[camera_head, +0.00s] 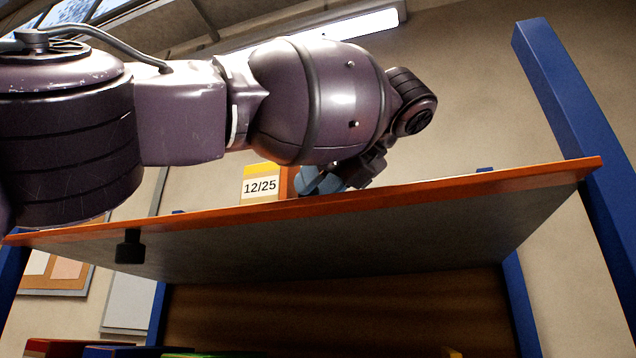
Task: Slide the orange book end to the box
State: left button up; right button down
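The shelf board (330,232) with an orange front edge is seen from below. On it stands a box-like item (260,187) with a yellow top band and a white label reading "12/25". A narrow orange upright piece (288,182), perhaps the orange book end, shows right beside its right side. The shelf edge and my arm hide the fingertips, so contact and opening cannot be told. My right gripper is out of view.
Blue rack posts (565,85) stand at the sides; the right one rises above the board. A black knob-like part (130,247) hangs under the board at left. Tops of several coloured items show low at left. The visible shelf edge right of my gripper looks clear.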

pick_arm(q)
grip_shut()
jog(key=shift+a, duration=0.1)
jog(key=o, duration=0.6)
grip_release()
jog(key=shift+a, duration=0.1)
jog(key=v, duration=1.1)
jog(key=shift+w+a, duration=0.1)
